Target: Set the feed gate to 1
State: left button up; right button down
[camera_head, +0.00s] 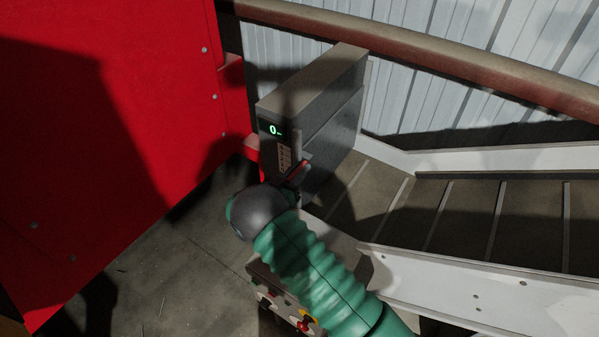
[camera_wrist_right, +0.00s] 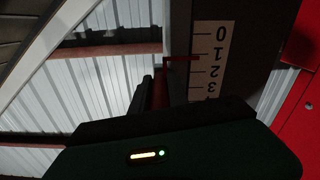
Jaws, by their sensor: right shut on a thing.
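The feed gate (camera_head: 330,125) is a tall grey housing beside the conveyor. Its lit green display (camera_head: 275,130) shows a 0 followed by a small mark that I cannot read. A pale number scale (camera_head: 284,157) is on its front face. In the right wrist view the scale (camera_wrist_right: 214,60) runs 0, 1, 2, 3 and on, and a thin red pointer (camera_wrist_right: 181,58) lies close to the 1, slightly toward the 2. My right gripper (camera_head: 293,188) is shut on the red gate handle (camera_wrist_right: 160,88), which is partly hidden by the gripper. My left gripper is out of view.
A large red machine panel (camera_head: 110,110) stands at the left. A cleated conveyor belt (camera_head: 490,215) with white side rails (camera_head: 480,285) runs off to the right. A rusty rail (camera_head: 450,60) crosses behind the gate. Part of the floor (camera_head: 180,265) is clear.

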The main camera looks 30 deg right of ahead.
jog(key=shift+f, duration=0.15)
jog(key=c, duration=1.5)
grip_release()
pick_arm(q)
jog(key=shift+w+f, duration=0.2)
pick_arm(e)
jog(key=shift+o, duration=1)
jog(key=shift+w, duration=0.15)
pick_arm(q)
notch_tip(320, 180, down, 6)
jog(key=b, duration=0.5)
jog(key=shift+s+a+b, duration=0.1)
jog(key=shift+b, duration=0.2)
pick_arm(e)
jog(key=v, duration=1.7)
jog(key=shift+w+d+f, duration=0.1)
jog(key=shift+w+f, duration=0.05)
